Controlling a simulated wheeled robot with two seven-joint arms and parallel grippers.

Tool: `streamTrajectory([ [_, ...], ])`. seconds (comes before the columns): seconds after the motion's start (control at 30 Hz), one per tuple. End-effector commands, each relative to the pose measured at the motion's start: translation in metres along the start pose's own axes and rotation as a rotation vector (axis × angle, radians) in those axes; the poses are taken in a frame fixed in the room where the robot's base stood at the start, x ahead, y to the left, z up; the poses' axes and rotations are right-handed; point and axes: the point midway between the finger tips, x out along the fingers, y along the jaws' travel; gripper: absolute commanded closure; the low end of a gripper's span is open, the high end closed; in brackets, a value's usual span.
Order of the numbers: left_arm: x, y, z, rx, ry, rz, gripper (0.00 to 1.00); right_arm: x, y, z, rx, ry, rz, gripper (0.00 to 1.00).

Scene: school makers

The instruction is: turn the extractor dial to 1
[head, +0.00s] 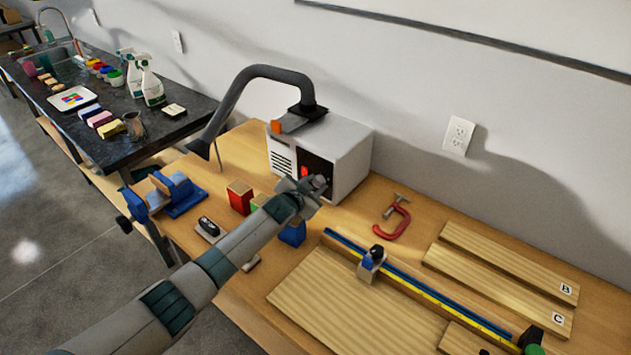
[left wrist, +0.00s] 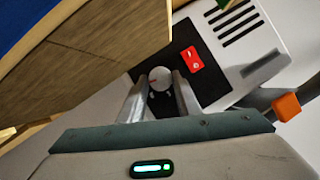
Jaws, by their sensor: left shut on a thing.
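The extractor (head: 345,150) is a white box with a black front panel and a black bent hose arm (head: 262,72) on top, standing on the wooden bench against the wall. In the left wrist view the extractor (left wrist: 270,35) shows a round grey dial (left wrist: 159,79) with a small red mark, and a lit red switch (left wrist: 192,60) beside it. My left gripper (head: 318,184) is at the front panel; in the left wrist view its fingers (left wrist: 160,90) are shut on the dial, one on each side. In the head view the gripper hides the dial. The dial's numbers are too small to read.
A red clamp (head: 398,218), a blue vise (head: 178,192) and small coloured blocks (head: 239,196) lie on the bench. A wooden board (head: 345,305) with a ruler rail and labelled planks (head: 500,265) fill the right side.

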Motion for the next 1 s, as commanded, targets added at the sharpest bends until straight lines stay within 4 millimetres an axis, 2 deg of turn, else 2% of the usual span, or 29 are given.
streamTrajectory([
  [0.13,0.000,-0.003,0.000,-0.093,-0.007,0.043,0.92,-0.003,-0.001,0.000,0.001,0.000,-0.001,0.69],
  [0.5,0.001,-0.004,0.002,-0.260,-0.018,0.124,0.92,0.010,-0.005,0.000,0.003,0.001,-0.005,0.69],
  [1.0,0.000,-0.004,0.001,-0.290,-0.021,0.138,0.92,0.011,-0.004,0.000,0.002,0.001,-0.004,0.69],
])
